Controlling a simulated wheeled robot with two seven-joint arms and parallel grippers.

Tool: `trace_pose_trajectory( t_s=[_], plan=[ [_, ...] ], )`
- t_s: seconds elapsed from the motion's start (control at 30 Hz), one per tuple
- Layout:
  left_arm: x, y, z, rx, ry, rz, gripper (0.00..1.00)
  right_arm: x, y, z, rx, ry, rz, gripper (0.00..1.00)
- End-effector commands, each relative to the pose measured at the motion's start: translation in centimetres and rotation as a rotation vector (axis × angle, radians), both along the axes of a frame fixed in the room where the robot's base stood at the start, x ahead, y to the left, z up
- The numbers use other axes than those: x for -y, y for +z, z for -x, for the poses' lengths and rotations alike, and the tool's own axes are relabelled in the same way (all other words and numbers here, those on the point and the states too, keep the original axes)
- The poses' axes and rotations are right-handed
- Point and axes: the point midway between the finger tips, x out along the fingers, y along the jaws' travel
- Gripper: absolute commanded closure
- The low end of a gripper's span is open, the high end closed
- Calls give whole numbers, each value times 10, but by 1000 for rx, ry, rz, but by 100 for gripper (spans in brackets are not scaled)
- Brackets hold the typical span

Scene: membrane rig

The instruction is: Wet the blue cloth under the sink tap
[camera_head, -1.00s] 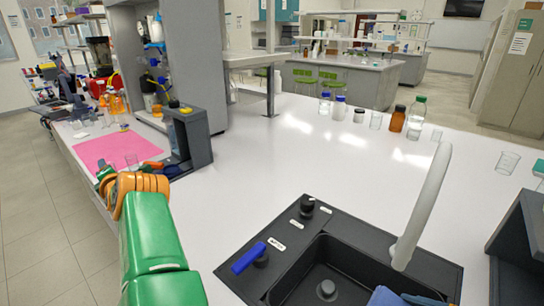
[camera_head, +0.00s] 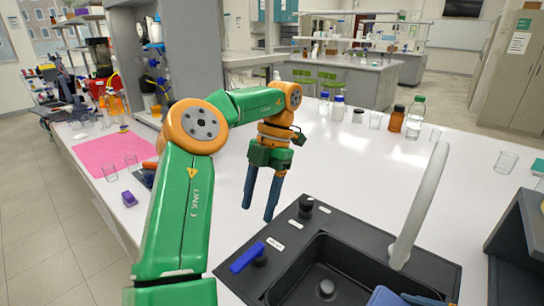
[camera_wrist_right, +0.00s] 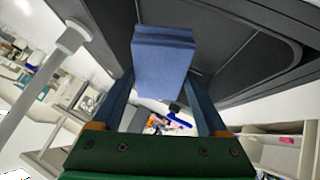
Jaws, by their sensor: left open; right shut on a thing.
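The blue cloth (camera_wrist_right: 163,62) is a thick folded block between the fingers of my right gripper (camera_wrist_right: 162,88) in the right wrist view. A bit of the cloth (camera_head: 384,297) shows at the bottom edge of the head view, over the front of the black sink (camera_head: 345,263). The white tap (camera_head: 422,200) rises right of the basin and its lower end is at the basin's right side. A blue lever handle (camera_head: 247,258) sits left of the basin. My left gripper (camera_head: 259,211) is open and empty, pointing down over the counter behind the lever. No water is visible.
A black knob (camera_head: 306,203) stands at the sink's back corner. Bottles and glasses, including a brown bottle (camera_head: 398,118), line the back of the white counter (camera_head: 350,175). A pink mat (camera_head: 112,152) lies at left. A dark box (camera_head: 520,240) stands at right.

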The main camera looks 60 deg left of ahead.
Motion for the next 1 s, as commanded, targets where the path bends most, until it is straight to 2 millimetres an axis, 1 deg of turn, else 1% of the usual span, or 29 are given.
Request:
trace_pose_trajectory(
  t_s=[0.07,0.17,0.4,0.5,0.63,0.87,0.9,0.97,1.0],
  plan=[
    [2,-1,6,-23,-9,-5,40,0,0,0,0,0,0,68],
    [4,-17,13,-27,-10,-2,40,0,0,0,0,0,0,68],
    [11,-76,36,-24,-10,0,40,0,0,0,0,0,0,68],
    [13,-93,42,-22,-7,-2,40,0,0,0,0,0,0,68],
    [14,-105,47,-23,-8,-2,40,0,0,0,0,0,0,68],
    [14,-107,47,-21,-7,-3,40,0,0,0,0,0,0,68],
    [14,-107,47,-21,-7,-3,43,0,0,0,0,0,0,68],
    [14,-107,47,-21,-7,-3,59,0,0,0,0,0,0,68],
    [14,-107,47,-21,-7,-3,70,0,0,0,0,0,0,68]
  ],
)
